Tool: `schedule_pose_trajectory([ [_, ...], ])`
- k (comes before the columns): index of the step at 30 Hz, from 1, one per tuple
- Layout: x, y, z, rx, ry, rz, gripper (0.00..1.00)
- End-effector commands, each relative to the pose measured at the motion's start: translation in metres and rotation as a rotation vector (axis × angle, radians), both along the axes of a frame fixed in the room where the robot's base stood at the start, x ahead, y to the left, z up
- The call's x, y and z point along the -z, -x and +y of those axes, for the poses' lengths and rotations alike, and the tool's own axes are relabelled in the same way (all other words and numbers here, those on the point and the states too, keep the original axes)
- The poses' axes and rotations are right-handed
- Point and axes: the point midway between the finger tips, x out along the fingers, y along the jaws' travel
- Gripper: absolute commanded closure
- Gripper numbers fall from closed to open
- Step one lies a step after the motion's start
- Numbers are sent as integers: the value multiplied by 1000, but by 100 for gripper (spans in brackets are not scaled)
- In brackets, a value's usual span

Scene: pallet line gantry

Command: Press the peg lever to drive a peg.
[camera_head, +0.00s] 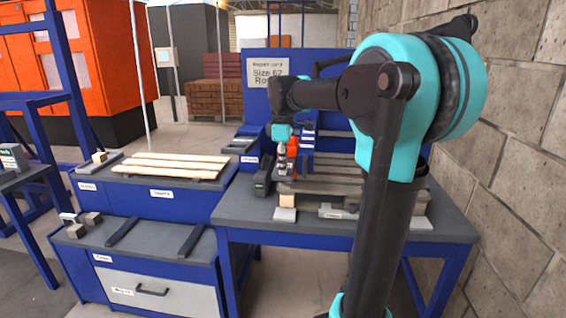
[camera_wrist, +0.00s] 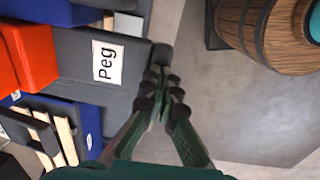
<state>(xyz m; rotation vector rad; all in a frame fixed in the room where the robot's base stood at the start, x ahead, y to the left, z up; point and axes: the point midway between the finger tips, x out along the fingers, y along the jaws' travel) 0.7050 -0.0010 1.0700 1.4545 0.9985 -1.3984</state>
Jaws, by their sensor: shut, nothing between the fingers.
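My gripper (camera_head: 282,168) is low over the right-hand bench in the head view, its fingers together and empty. In the wrist view my gripper (camera_wrist: 160,76) points at the edge of a dark grey block with a white "Peg" label (camera_wrist: 107,62). A dark rounded end (camera_wrist: 161,54) sticks out at this block's right side, just ahead of the fingertips; it looks like the lever's end. I cannot tell whether the fingertips touch it. A red part (camera_head: 293,143) stands just behind the gripper in the head view. No peg can be made out.
Grey beams (camera_head: 345,184) lie on the right-hand bench (camera_head: 445,226). Pale boards (camera_head: 165,165) lie on the left bench. A sign (camera_head: 268,72) stands behind, and a brick wall (camera_head: 510,170) closes the right side. A wooden barrel (camera_wrist: 270,32) shows in the wrist view.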

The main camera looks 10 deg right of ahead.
Motion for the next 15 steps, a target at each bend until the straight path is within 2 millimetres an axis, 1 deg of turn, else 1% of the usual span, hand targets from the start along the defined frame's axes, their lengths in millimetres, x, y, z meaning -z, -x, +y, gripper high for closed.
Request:
schedule_pose_trajectory([
  [7,22,7,2,-3,50,-153,100],
  [15,52,6,2,-3,119,-366,100],
])
